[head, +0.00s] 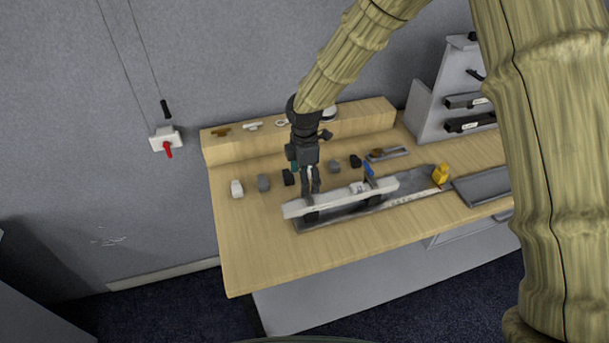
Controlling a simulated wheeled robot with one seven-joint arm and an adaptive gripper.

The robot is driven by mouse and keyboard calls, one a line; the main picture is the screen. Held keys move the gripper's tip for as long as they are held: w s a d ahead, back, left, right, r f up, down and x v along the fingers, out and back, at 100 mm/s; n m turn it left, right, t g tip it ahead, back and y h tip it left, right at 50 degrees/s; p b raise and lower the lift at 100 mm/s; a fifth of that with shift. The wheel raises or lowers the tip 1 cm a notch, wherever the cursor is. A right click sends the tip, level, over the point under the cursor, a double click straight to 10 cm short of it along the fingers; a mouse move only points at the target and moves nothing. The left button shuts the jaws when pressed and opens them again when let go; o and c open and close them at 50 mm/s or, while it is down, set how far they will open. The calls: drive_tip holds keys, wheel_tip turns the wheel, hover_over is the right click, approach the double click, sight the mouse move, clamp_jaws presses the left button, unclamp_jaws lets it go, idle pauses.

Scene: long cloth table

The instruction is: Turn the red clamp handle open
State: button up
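The only red handle (168,150) that I see is small and hangs from the lower side of a white box (162,138) on the grey wall, left of the table. It points downward. A long white bar (335,199) lies on dark supports over a grey plate on the table, with a blue part (368,170) near its right end. My gripper (311,190) points down at the back edge of the bar, left of its middle and far right of the red handle. Its fingers are small here, so contact and opening are unclear.
Several small blocks stand on the wooden table (255,260) behind the bar. A raised wooden shelf (230,150) runs along the back with small parts on it. A yellow piece (440,174) and a grey rack (440,105) stand at the right. Two cords hang above the wall box.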

drive_tip(key=shift+f, duration=0.15)
drive_tip(key=c, duration=1)
drive_tip(key=shift+m, duration=0.3)
drive_tip(key=m+b, duration=0.1)
drive_tip(key=m, duration=0.2)
drive_tip(key=shift+m, duration=0.3)
drive_tip(key=m, duration=0.4)
drive_tip(key=shift+m+b, duration=0.3)
drive_tip(key=shift+b, duration=0.05)
drive_tip(key=m, duration=0.4)
drive_tip(key=shift+m, duration=0.3)
drive_tip(key=shift+m+b, duration=0.35)
drive_tip(key=shift+m, duration=1.85)
